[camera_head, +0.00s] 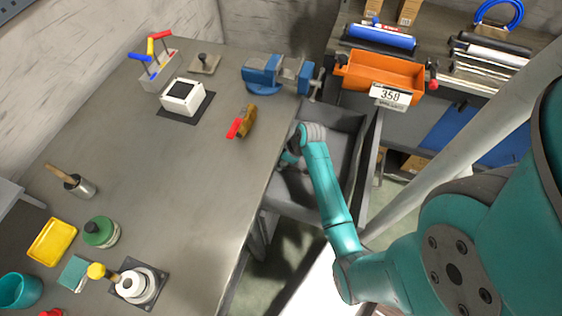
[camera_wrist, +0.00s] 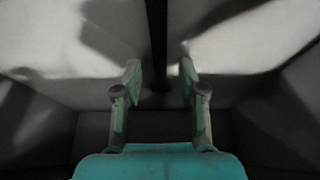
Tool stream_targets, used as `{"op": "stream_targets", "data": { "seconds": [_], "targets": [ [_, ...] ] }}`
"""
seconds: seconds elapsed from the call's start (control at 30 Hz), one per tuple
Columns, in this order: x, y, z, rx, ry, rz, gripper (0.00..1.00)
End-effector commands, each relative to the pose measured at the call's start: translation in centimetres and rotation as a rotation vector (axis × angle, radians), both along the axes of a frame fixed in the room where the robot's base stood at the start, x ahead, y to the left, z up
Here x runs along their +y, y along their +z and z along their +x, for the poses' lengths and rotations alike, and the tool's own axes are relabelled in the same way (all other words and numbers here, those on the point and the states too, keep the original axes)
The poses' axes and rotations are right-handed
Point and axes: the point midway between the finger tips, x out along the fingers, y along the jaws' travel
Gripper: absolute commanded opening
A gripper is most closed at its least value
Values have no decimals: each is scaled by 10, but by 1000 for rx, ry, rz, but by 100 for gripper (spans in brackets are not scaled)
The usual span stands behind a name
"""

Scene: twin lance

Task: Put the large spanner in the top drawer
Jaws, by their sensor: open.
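The open drawer (camera_head: 342,128) is a grey tray pulled out from the workbench on its right side. I take it to be the top drawer. My gripper (camera_head: 289,160) is low over or inside it, by the bench edge, mostly hidden by my arm. In the wrist view my gripper (camera_wrist: 160,82) has its two fingers apart with nothing held between them. Pale surfaces and a dark vertical band lie beyond the fingers. I cannot make out the large spanner in either view.
The grey bench (camera_head: 170,190) carries a blue vise (camera_head: 265,75), a red-and-brown tool (camera_head: 243,123), a white box (camera_head: 183,96) and a screwdriver rack (camera_head: 157,75). An orange bin (camera_head: 378,76) stands on the back bench. The bench's middle is clear.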

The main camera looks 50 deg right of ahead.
Motion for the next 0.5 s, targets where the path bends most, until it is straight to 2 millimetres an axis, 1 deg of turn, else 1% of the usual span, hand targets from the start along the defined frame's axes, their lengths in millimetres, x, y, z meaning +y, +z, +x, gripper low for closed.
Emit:
{"op": "stream_targets", "data": {
  "seconds": [0.17,0.3,0.5],
  "targets": [
    [-4,29,-12,-2,-2,-2,41],
    [-8,56,-22,-2,-2,-2,41],
    [-11,86,-34,-2,-1,-1,41]
  ]
}}
